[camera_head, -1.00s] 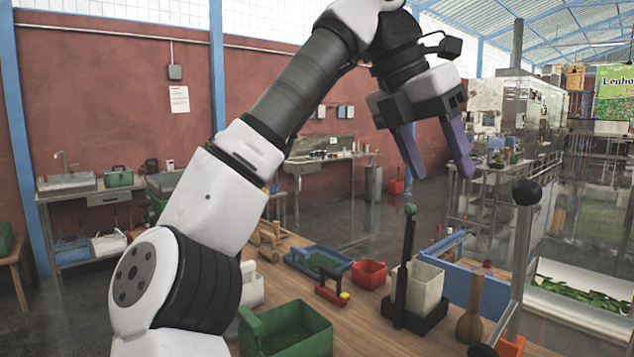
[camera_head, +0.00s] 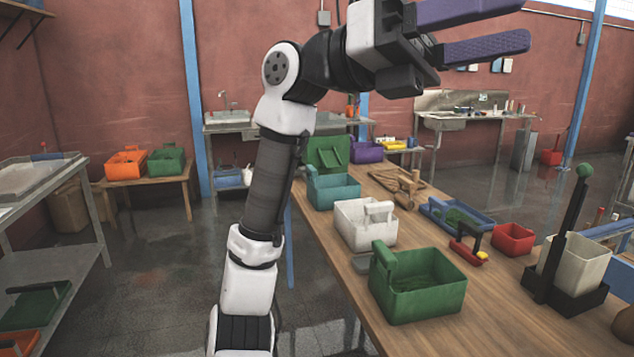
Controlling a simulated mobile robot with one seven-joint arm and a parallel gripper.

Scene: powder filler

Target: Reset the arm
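My gripper (camera_head: 520,27) is at the top of the head view, with its two purple fingers pointing right. The fingers are apart with nothing between them. The upper finger is partly cut off by the top edge of the picture. My arm rises from the bottom of the view and bends at the top toward the right. The gripper is raised well above the wooden table (camera_head: 405,322) and touches nothing.
The table bears a green bin (camera_head: 420,296), a white bin (camera_head: 365,228), a teal bin (camera_head: 335,192), a blue tray (camera_head: 456,212), a red bin (camera_head: 513,240) and a beige container in a black stand (camera_head: 566,292). Metal shelves (camera_head: 45,215) stand at left. Floor between is clear.

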